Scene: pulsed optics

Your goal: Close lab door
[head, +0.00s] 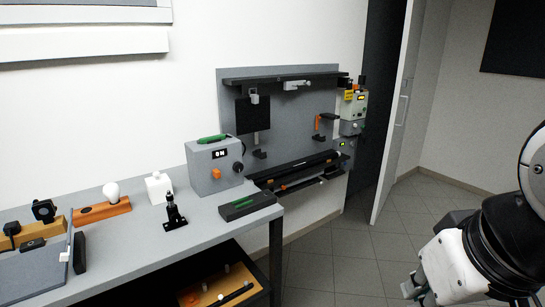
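The lab door (398,120) is a white panel in the head view, right of centre. It stands open, with a dark doorway (375,110) showing to its left. A long upright handle (401,108) is on its face. My gripper (415,290) is at the lower right, apart from the door and nearer to me. Its fingers are small and partly cut off by the frame, so I cannot tell if they are open or shut.
A grey bench (150,240) with optics parts and a grey box (214,166) stands at the left. A grey wall panel (290,125) with tools and devices hangs behind it. Tiled floor (345,260) is clear between the bench and the door.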

